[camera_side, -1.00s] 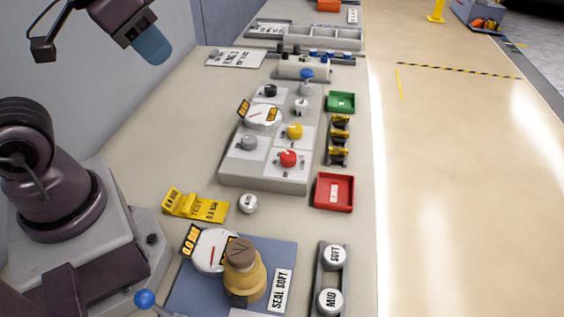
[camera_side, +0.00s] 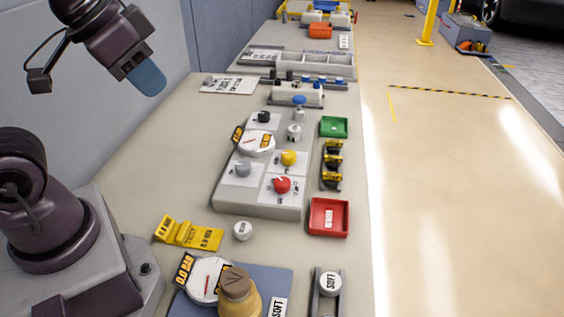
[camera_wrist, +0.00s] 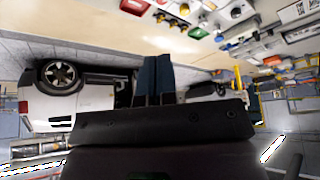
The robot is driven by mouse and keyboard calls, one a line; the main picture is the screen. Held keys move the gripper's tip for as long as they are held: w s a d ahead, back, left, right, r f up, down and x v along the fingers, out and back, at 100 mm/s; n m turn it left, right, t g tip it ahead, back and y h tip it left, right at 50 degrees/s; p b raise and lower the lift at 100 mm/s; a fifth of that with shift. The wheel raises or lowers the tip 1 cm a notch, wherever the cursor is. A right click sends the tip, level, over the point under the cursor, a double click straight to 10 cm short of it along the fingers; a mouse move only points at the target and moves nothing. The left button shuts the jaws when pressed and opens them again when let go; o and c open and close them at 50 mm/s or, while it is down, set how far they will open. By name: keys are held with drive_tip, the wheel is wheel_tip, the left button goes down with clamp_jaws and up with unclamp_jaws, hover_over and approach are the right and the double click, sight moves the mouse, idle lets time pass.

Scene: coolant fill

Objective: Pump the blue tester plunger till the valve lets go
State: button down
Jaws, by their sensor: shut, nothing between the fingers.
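My gripper (camera_side: 147,78) is shut and empty, its blue fingers raised high above the left part of the bench, apart from everything. Its fingers also show side by side in the wrist view (camera_wrist: 155,75). The brass valve (camera_side: 238,290) with a brown cap stands on a blue-grey tester base (camera_side: 272,276) at the bottom edge, partly cut off. A round white gauge (camera_side: 208,278) with a red needle sits beside it, with a "0.0 BAR" plate (camera_side: 184,269). The tester's blue-knobbed plunger is outside the side view now.
A grey panel (camera_side: 258,211) carries colored knobs and another gauge.

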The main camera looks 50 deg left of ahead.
wheel_tip(320, 180, down, 2)
drive_tip(key=w+a+g, duration=0.1)
drive_tip(key=w+g, duration=0.1)
drive_tip(key=w, duration=0.1)
drive_tip(key=n+t+y, duration=0.4)
drive_tip(key=n+t, duration=0.1)
drive_tip(key=n, duration=0.9)
hover_over(297, 97)
wheel_tip(297, 97, down, 10)
drive_tip(key=f, duration=0.1)
drive_tip(key=shift+d+r, duration=0.1)
drive_tip(key=shift+r, duration=0.15)
drive_tip(key=shift+f, duration=0.1)
drive_tip(key=shift+f, duration=4.35)
drive_tip(key=shift+f, duration=0.15)
